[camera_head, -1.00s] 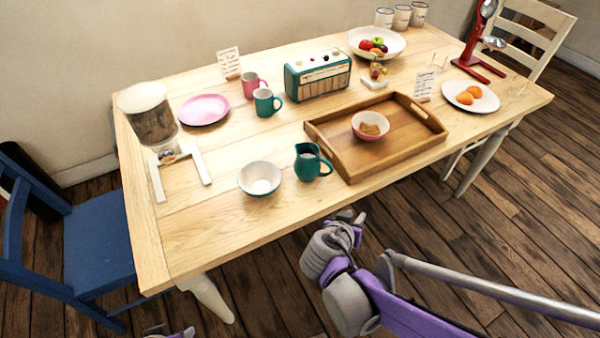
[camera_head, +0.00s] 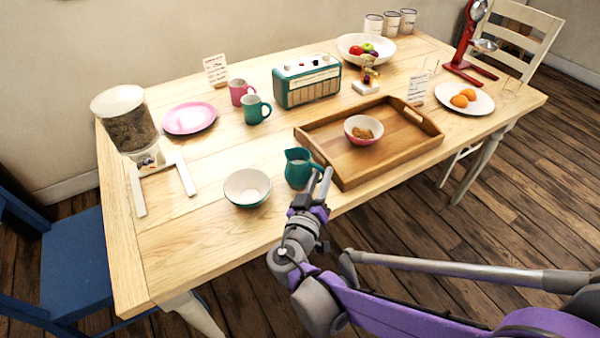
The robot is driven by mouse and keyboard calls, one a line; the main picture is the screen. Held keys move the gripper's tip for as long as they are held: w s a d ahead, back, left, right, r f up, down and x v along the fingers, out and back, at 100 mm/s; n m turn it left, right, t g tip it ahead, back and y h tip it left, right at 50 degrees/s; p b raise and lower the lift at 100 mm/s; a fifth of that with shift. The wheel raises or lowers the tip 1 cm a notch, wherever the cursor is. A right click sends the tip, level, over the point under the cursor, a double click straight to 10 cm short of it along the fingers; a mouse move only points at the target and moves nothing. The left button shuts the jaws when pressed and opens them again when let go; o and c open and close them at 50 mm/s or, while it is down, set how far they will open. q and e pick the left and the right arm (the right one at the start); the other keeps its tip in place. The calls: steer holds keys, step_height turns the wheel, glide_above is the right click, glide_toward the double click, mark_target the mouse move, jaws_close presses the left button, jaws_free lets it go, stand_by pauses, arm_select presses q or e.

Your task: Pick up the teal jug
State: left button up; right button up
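The teal jug (camera_head: 297,168) stands upright near the front edge of the wooden table, its handle toward the right. My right gripper (camera_head: 319,180) is at the table's front edge, its fingers pointing up the picture toward the jug's handle side. The two fingers look parted, with a narrow gap between them. The fingertips overlap the handle region in the picture; I cannot tell whether they touch it. My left gripper is not in view.
A white bowl (camera_head: 247,188) stands just left of the jug. A wooden tray (camera_head: 395,150) holding a pink bowl (camera_head: 363,129) lies close on the right. A teal mug (camera_head: 256,109), pink mug (camera_head: 240,92) and teal radio (camera_head: 307,82) stand behind.

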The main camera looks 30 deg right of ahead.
steer(key=x, duration=0.5)
steer(key=shift+d+b, duration=0.1)
steer(key=shift+b, duration=0.3)
jaws_close()
stand_by(1.0)
